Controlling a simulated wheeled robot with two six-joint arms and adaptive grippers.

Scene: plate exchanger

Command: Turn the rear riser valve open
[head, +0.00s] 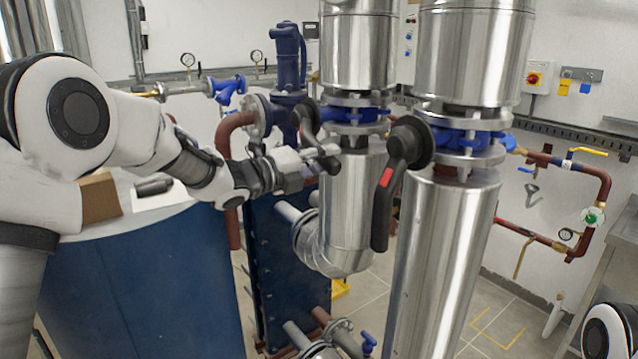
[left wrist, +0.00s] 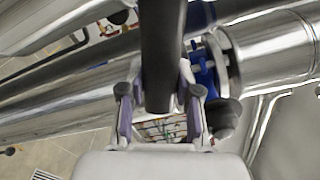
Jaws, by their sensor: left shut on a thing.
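The rear riser valve (head: 352,114) has a blue body between steel flanges on the farther silver riser. Its black lever (head: 308,122) points down toward my left gripper (head: 322,156). In the left wrist view the dark lever (left wrist: 161,50) passes between the two fingers of my left gripper (left wrist: 160,96), which is shut on it. The lever's lower end is partly hidden by the gripper in the head view. My right gripper is not in view.
The nearer riser (head: 440,265) stands just right, with its own black lever (head: 384,205) with a red band hanging down. A blue plate exchanger (head: 275,265) stands below the gripper. A blue-sided table (head: 140,285) is at left. Red pipework (head: 605,190) lines the right wall.

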